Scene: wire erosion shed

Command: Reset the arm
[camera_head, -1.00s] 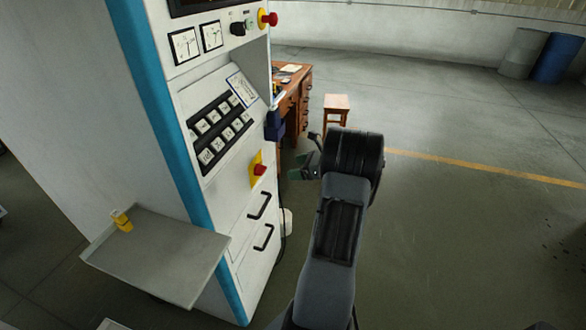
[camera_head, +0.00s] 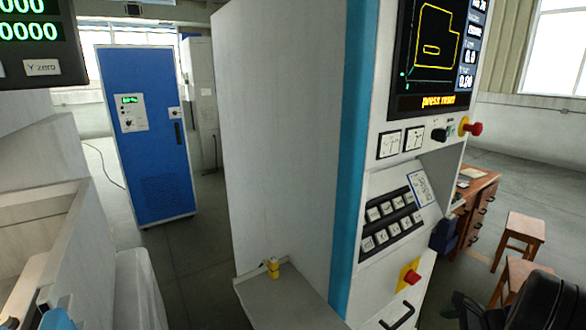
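My arm's dark end section shows at the bottom right corner. A small dark part of my gripper (camera_head: 466,308) shows just left of it, beside the control cabinet; its fingers are too dark and small to tell open from shut. Nothing can be seen held in it. The rest of the arm is out of the frame.
The white and teal control cabinet (camera_head: 283,130) has a screen (camera_head: 437,50) reading "press reset", push keys, red buttons and a side shelf (camera_head: 290,303) with a yellow object (camera_head: 272,268). A blue cabinet (camera_head: 150,150) stands left. A desk (camera_head: 477,200) and stools (camera_head: 522,238) stand right.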

